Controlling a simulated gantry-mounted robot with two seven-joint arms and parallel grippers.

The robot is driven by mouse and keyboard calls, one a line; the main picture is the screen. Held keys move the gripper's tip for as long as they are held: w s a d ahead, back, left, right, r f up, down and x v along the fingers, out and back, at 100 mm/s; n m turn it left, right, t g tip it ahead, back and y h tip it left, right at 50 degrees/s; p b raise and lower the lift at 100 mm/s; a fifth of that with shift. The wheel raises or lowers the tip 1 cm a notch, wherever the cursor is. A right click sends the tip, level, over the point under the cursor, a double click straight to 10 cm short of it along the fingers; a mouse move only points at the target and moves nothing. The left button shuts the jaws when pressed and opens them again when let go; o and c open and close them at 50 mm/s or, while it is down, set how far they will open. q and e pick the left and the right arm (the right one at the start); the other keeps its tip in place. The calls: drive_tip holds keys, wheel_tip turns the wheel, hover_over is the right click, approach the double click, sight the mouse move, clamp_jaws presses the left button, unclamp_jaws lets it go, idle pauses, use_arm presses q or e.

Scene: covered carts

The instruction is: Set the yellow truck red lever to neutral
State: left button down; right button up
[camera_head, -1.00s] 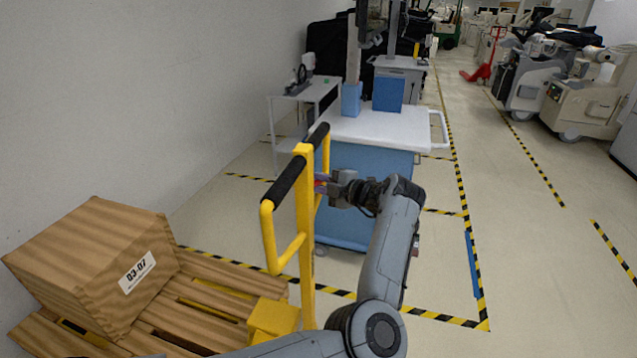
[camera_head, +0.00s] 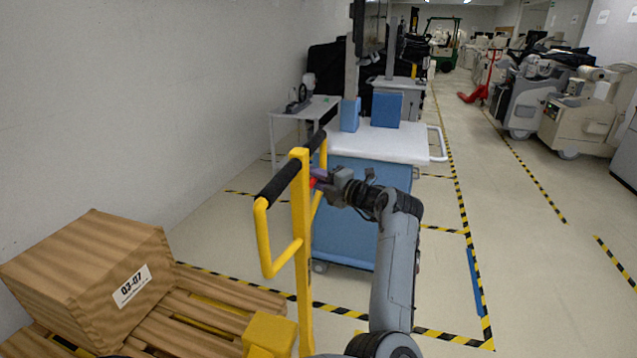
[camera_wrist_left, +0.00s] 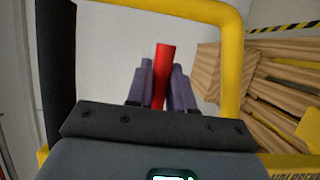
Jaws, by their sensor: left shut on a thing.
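The yellow truck (camera_head: 302,240) stands in front of me, with a yellow post and a looped handle with black grips. Its red lever (camera_wrist_left: 163,75) rises between the purple fingers of my left gripper (camera_wrist_left: 163,88) in the left wrist view. My left gripper (camera_head: 320,178) is shut on the lever at the right side of the handle in the head view. Only a small bit of red shows there; the fingers and handle hide the rest. The lever's exact setting is hard to tell. My right gripper is not in view.
A wooden crate (camera_head: 80,265) marked 03-07 sits on a wooden pallet (camera_head: 190,318) at lower left, near the white wall. A blue cart (camera_head: 345,235) with a white top stands just behind the handle. Open floor (camera_head: 530,260) lies to the right.

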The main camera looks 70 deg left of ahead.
use_arm(q)
drive_tip(key=c, duration=1.1)
unclamp_jaws()
drive_tip(key=v, duration=1.1)
drive_tip(key=shift+p, duration=0.35)
drive_tip(key=shift+a+f, duration=0.1)
drive_tip(key=shift+a, duration=0.05)
